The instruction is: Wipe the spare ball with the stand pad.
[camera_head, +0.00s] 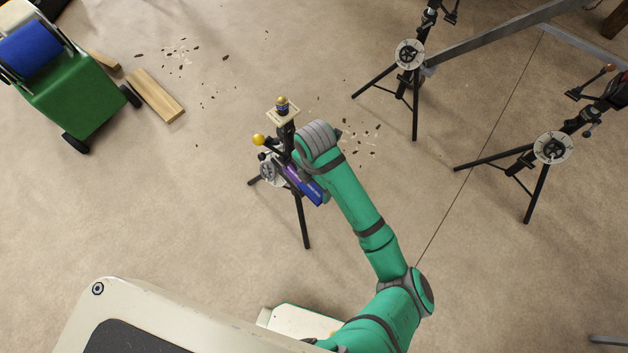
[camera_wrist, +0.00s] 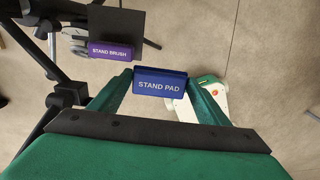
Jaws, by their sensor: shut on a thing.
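The blue stand pad (camera_wrist: 160,86), labelled STAND PAD, sits between the fingertips of my gripper (camera_wrist: 160,78) in the wrist view. My gripper is shut on it. In the head view the blue pad (camera_head: 312,191) shows beside the pipe stand (camera_head: 301,222), left of my arm. One yellow ball (camera_head: 258,140) is on the left side of this stand. Another yellow-topped ball (camera_head: 282,102) is on a small pale plate at the stand's top. I cannot tell which is the spare ball. Neither ball shows in the wrist view.
A purple stand brush (camera_wrist: 108,51) is on the stand, left of the pad. Two more pipe stands (camera_head: 409,54) (camera_head: 552,148) are at the right. A green wheeled machine (camera_head: 75,98) and a wooden block (camera_head: 155,95) are at the left. Debris lies on the floor.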

